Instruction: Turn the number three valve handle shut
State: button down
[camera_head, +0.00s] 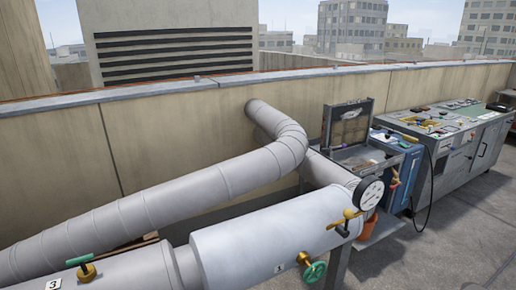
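A small white plate reading 3 (54,284) sits at the bottom left on a grey pipe (135,274). Beside it on the right is a brass valve with a green handle (79,260). The handle looks like a short lever lying roughly along the pipe; I cannot tell for sure whether the valve is open or shut. My gripper is not in view.
A thicker clad pipe (270,240) carries a small label plate (280,268), a green handwheel (314,271), a yellow-handled valve (345,221) and a round gauge (368,193). Workbenches (455,135) stand along the wall at right. Floor (440,240) at lower right is clear.

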aim_at(80, 260)
jog(key=k+l+u, duration=0.3)
jog(key=i+u, duration=0.1)
jog(key=u, duration=0.35)
jog(key=i+u, duration=0.1)
jog(key=u, duration=0.35)
jog(key=i+u, duration=0.1)
jog(key=u, duration=0.4)
